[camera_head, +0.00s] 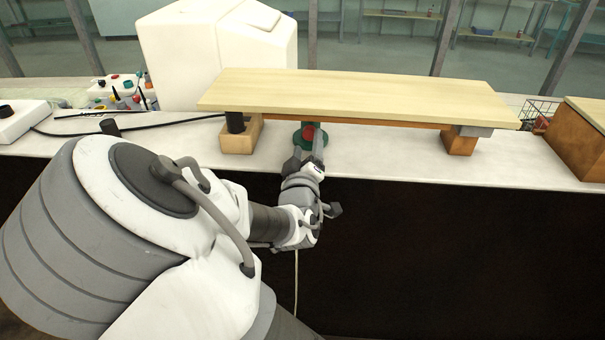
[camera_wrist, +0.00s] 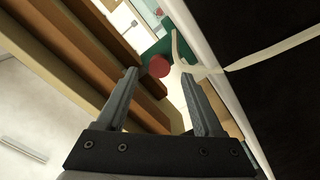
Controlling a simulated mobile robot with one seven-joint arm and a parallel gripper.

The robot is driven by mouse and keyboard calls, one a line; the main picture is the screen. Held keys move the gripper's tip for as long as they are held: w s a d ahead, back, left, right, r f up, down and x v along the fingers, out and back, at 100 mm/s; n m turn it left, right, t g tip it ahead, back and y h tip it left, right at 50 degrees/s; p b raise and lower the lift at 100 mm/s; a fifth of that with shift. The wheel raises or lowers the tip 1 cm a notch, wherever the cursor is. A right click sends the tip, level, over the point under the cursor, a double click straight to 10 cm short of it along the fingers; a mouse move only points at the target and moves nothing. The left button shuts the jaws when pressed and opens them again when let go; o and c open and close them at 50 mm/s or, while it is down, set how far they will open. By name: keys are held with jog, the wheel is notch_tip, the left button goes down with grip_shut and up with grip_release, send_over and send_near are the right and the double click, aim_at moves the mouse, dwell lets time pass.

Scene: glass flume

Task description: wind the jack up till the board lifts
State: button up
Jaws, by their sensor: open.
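The long pale wooden board (camera_head: 350,92) lies level across supports on the white bench in the head view. The jack (camera_head: 297,138) is green with a red knob (camera_head: 309,132) and stands under the board's front edge, left of its middle. In the wrist view the red knob (camera_wrist: 158,66) shows in front of the jack's green body (camera_wrist: 150,50). My gripper (camera_head: 306,160) is at the bench edge, just in front of the jack. In the wrist view my gripper (camera_wrist: 159,76) is open, its fingers on either side of the knob; contact cannot be told.
A wooden block (camera_head: 237,140) with a black cylinder stands under the board's left end, and another block (camera_head: 460,143) under its right end. A white housing (camera_head: 180,50) stands behind left. A pale cord (camera_wrist: 275,52) crosses the wrist view near the jack.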

jog(key=s+p, duration=1.3)
jog(key=s, duration=0.1)
jog(key=shift+s+a, duration=0.2)
jog(key=shift+s, duration=0.1)
jog(key=shift+w, duration=0.1)
dwell(0.4)
